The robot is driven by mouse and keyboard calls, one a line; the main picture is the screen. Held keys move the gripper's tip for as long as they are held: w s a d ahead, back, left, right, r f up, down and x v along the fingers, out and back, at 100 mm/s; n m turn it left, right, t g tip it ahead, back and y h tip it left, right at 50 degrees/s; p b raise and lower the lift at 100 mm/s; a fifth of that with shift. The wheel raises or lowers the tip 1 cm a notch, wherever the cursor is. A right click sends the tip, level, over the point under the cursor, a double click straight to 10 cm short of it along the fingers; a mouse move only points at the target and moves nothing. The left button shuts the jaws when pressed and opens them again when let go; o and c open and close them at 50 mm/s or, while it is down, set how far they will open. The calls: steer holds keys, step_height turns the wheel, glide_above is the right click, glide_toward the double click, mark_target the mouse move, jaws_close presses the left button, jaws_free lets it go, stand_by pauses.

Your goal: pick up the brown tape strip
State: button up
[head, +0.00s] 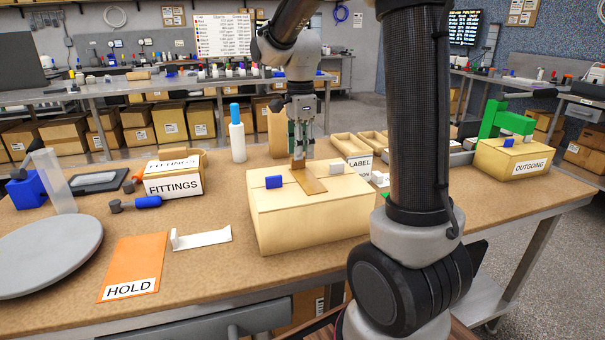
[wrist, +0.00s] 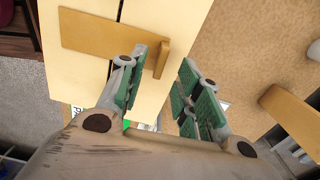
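The brown tape strip (head: 311,184) lies across the top of a tan box (head: 310,220) on the workbench. One end of the strip stands up as a short tab at the far side of the box top; the strip also shows in the wrist view (wrist: 92,36). My gripper (head: 301,150) points down just above this tab. In the wrist view my gripper (wrist: 164,62) is open, with green-padded fingers apart. The tab's near end shows in the gap between them, with no clear contact on either side. Nothing is held.
A white bottle with a blue top (head: 237,138) stands behind left. A FITTINGS box (head: 173,180), an orange HOLD sheet (head: 133,262) and a white bracket (head: 201,238) lie left.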

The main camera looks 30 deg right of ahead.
mark_target(307, 174)
step_height(307, 174, down, 3)
steer(key=shift+s+d+f, duration=0.1)
steer(key=shift+d, duration=0.05)
jaws_close()
